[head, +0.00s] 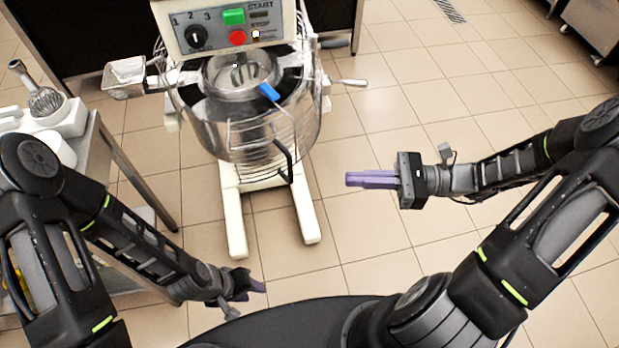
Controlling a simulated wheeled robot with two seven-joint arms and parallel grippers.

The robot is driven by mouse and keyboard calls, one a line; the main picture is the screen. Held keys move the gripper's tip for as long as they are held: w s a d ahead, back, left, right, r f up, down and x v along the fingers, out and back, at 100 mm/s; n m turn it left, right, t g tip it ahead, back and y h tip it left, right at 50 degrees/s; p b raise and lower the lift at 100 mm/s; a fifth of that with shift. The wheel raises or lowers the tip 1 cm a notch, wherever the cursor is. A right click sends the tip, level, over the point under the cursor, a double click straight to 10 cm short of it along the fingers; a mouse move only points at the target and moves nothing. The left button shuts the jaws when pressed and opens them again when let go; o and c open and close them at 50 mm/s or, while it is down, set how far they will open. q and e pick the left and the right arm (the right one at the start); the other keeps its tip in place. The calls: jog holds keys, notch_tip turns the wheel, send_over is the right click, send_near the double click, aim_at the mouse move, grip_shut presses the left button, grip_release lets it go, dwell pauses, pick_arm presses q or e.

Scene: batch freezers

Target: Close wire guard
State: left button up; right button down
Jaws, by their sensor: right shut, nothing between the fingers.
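The wire guard (232,133) is a cage of thin metal wires at the front of the mixer's bowl (210,110). Its bars hang low over the bowl's front, and the bowl's top looks uncovered. A black bent handle (286,160) shows at the guard's lower right. My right gripper (348,180) is shut and empty, with purple fingers pointing left, to the right of the handle and apart from it. My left gripper (262,287) is low, near my base, well away from the guard; its fingers are too small and overlapped to judge.
The mixer's control panel (225,25) has a knob and green and red buttons. A blue-handled part (269,92) lies at the bowl's rim. White legs (306,215) stick out toward me. A table with a whisk (45,100) stands left.

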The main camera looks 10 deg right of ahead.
pick_arm(q)
jog(key=shift+r+p, duration=0.6)
jog(key=shift+p, duration=0.25)
pick_arm(e)
jog(key=x, duration=1)
pick_arm(q)
jog(key=shift+a, duration=0.1)
pick_arm(e)
jog(key=shift+a, duration=0.15)
